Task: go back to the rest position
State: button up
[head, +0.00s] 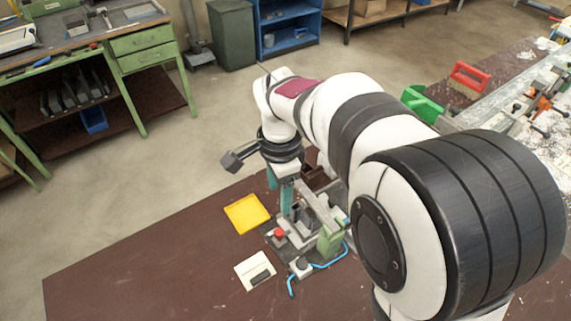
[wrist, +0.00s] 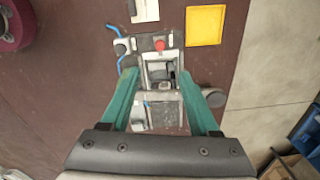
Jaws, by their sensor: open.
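My gripper (head: 280,200) points down over the clamp fixture at the middle of the brown bench. In the wrist view its two teal fingers (wrist: 158,74) are wide apart, with nothing held between them. The grey metal clamp fixture (wrist: 162,58) shows between and beyond the fingers, with a red button (wrist: 159,45) on its far side. In the head view the fixture (head: 313,222) is partly hidden behind the fingers and my arm. I cannot tell whether the fingers touch it or whether a profile lies in it.
A yellow tray (head: 246,213) and a white plate with a dark piece (head: 252,266) lie beside the fixture. A blue hose (head: 325,264) runs along its front. The bench's front left is clear.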

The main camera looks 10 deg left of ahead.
jog(key=s+d+r+n, duration=0.3)
jog(key=s+d+r, duration=0.1)
jog(key=s+d, duration=0.8)
jog(key=s+d+f+n+y, duration=0.1)
jog(key=s+d+f+n, duration=0.1)
jog(key=s, duration=0.8)
jog(key=shift+d+f+g+y, duration=0.2)
jog(key=shift+d+g+y, duration=0.1)
jog(key=shift+d, duration=0.3)
jog(key=shift+w, duration=0.1)
